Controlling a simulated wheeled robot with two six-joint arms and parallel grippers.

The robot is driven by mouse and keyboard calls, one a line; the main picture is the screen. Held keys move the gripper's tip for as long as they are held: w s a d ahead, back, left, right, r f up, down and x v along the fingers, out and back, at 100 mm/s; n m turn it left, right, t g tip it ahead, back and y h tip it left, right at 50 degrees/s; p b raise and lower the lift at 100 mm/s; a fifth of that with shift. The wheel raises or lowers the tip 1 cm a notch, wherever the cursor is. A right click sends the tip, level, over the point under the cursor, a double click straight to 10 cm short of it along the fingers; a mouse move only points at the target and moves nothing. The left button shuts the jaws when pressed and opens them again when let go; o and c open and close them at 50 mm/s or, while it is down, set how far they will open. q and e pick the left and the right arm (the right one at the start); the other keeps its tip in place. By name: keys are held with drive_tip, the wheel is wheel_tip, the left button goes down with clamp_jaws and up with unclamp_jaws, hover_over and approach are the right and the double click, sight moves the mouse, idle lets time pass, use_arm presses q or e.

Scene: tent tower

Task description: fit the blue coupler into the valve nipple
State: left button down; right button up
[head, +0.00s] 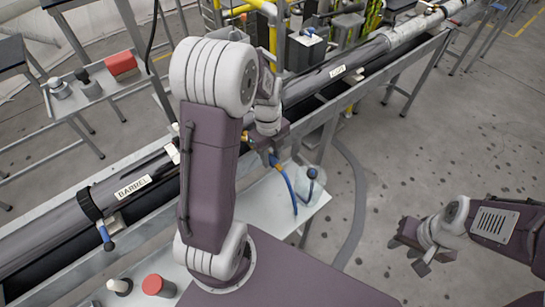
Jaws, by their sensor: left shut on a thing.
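My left gripper (268,138) is at the pipe rail's near side, mostly hidden behind its own wrist. It is shut on the blue coupler (274,160), of which only a small blue end shows. A blue hose (289,188) hangs from there toward the light shelf. I cannot make out the valve nipple for certain; a small valve fitting with a blue handle (106,236) sits below the barrel at the left, apart from my gripper. My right gripper (408,257) is empty, its fingers apart, above the floor at the right.
The long dark barrel (80,207) lies on a metal rail across the view. A red cylinder (154,285) and a white-black piece (120,286) are at bottom left. Open floor lies to the right.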

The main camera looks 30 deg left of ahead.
use_arm(q)
drive_tip(key=shift+w+a+p, duration=0.15)
drive_tip(key=shift+w+a, duration=0.05)
drive_tip(key=shift+a, duration=0.3)
drive_tip(key=shift+w+a+p, duration=0.15)
drive_tip(key=shift+w+a, duration=0.05)
drive_tip(key=shift+a, duration=0.3)
drive_tip(key=c, duration=1)
unclamp_jaws()
drive_tip(key=r, duration=0.9)
drive_tip(key=shift+a, duration=0.3)
